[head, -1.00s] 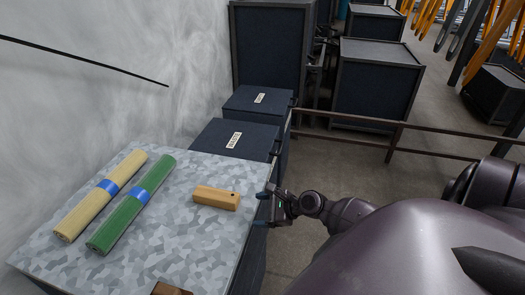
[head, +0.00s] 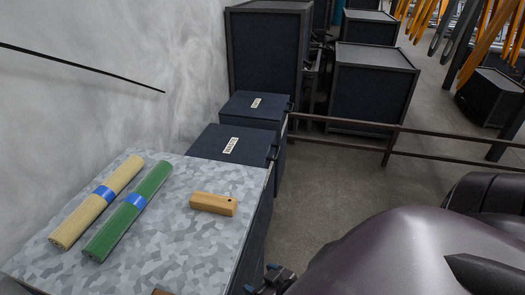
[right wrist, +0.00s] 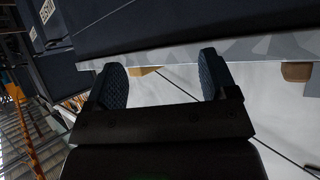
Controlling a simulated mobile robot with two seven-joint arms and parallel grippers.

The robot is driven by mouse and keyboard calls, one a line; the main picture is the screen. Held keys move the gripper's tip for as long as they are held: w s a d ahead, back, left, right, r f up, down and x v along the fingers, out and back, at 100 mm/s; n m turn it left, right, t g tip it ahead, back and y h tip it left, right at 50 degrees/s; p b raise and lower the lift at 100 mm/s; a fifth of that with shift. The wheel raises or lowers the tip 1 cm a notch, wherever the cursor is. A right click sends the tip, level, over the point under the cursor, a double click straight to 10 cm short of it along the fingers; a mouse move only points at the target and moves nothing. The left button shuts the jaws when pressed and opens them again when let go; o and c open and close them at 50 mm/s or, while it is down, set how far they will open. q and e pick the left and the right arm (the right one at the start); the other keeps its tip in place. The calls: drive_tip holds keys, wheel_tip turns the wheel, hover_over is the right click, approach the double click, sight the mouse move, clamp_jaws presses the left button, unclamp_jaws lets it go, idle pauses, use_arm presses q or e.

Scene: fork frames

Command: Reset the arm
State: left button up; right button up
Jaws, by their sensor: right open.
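My right gripper (head: 268,280) shows at the bottom edge of the head view, beside the right side of the camouflage-topped table (head: 190,250) and apart from the items on it. In the right wrist view its two dark ribbed fingers (right wrist: 163,82) stand wide apart with nothing between them. A wooden block (head: 214,204) with a small hole lies on the table. A beige roll (head: 85,217) and a green roll (head: 112,235), each with a blue band, lie side by side on the left. My left gripper is not in view.
Dark boxes with white labels (head: 231,147) stand behind the table. A large dark crate (head: 372,88) and a brown rail (head: 400,130) are farther back. A brown piece (head: 170,292) is cut off at the table's front. The floor (head: 330,190) right of the table is clear.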

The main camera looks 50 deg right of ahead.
drive_tip(key=shift+s+a+r+n, duration=0.15)
drive_tip(key=shift+s+n, duration=0.05)
drive_tip(key=shift+n, duration=0.5)
drive_tip(key=shift+c, duration=0.3)
